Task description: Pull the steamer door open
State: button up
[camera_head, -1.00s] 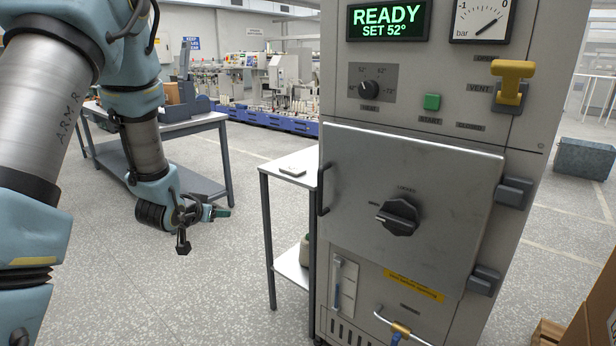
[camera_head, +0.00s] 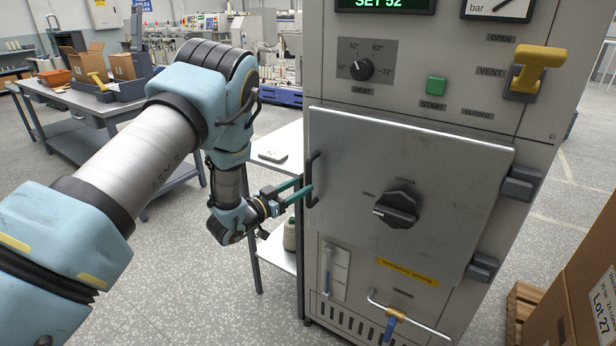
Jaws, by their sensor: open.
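The steamer (camera_head: 440,105) is a grey cabinet at the right. Its flat metal door (camera_head: 340,140) stands flush with the front, with hinges at its right edge. A dark vertical bar handle (camera_head: 314,178) is on the door's left edge. A black rotary knob (camera_head: 397,209) sits in the middle of the door, its pointer turned left toward a small label. My gripper (camera_head: 306,190) is open, with its green fingers at the handle from the left. I cannot tell whether the fingers are on both sides of the bar or touching it.
A small side table (camera_head: 262,150) stands just left of the steamer, close to my arm. A yellow vent lever (camera_head: 527,70) and a green start button (camera_head: 436,85) are above the door. Cardboard boxes (camera_head: 585,270) and a wooden pallet stand at the lower right.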

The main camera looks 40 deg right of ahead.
aim_at(309, 202)
jog(key=shift+w+d+p, duration=0.1)
jog(key=shift+d+p, duration=0.45)
jog(key=shift+d, duration=1.7)
grip_shut()
